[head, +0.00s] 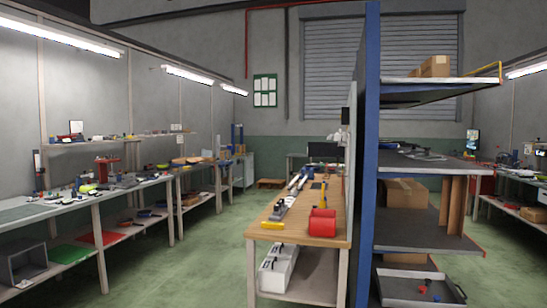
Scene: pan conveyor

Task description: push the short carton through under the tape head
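Neither of my grippers shows in the head view. I cannot pick out a tape head for certain. A brown carton (435,66) sits on the top level of the shelf rack at the right. Another brown carton (407,193) sits on a lower level of the same rack. I cannot tell whether either one is the short carton. A blue upright frame (237,135) stands far back on the left side, too small to make out.
A wooden-topped workbench (288,228) with a red container (322,222) stands in the middle. The blue-posted shelf rack (367,150) stands right of it. Long cluttered benches (120,192) line the left wall. The green floor (195,260) between left benches and workbench is clear.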

